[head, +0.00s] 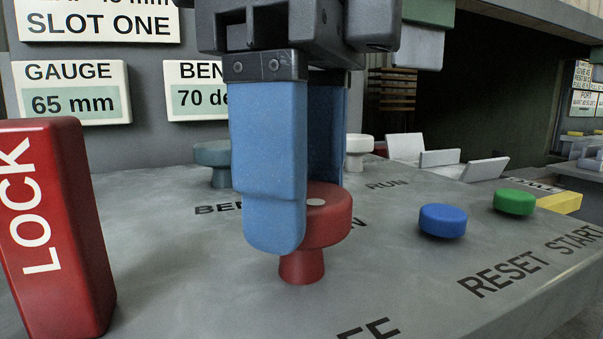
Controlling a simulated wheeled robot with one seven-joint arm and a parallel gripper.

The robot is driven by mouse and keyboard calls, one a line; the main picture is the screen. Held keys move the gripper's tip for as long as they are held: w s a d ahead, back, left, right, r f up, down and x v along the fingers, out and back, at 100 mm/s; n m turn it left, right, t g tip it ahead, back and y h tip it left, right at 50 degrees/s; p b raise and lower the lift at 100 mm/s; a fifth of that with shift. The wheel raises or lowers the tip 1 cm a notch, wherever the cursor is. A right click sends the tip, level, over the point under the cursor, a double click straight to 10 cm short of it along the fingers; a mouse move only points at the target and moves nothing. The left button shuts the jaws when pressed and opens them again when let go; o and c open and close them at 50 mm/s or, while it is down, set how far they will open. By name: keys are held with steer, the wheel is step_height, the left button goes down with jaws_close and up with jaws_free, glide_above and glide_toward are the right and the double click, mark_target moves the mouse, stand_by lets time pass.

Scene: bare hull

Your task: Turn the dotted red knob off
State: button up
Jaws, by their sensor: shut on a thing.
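The red knob (328,222) stands on a short red stem on the grey panel, near the middle of the head view. A pale dot shows on its top, close to the near finger. My gripper (290,215) comes down from above with its two blue fingers around the knob, one in front and one behind. It is shut on the knob. The near finger hides the knob's left part, and the far finger is mostly hidden. Lettering on the panel beside the knob is partly covered by the fingers.
A red LOCK block (55,225) stands at the left. A grey-teal knob (213,158) and a white knob (359,150) are behind. A blue button (442,220) and a green button (514,202) are at the right. The panel (180,270) is clear in front.

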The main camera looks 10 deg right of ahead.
stand_by(0.4)
steer(key=o, duration=1.1)
steer(key=shift+c, duration=0.2)
steer(key=shift+r, duration=0.15)
step_height(320, 180, up, 8)
steer(key=p, duration=0.5)
steer(key=shift+f+p, duration=0.2)
steer(key=shift+p, duration=0.2)
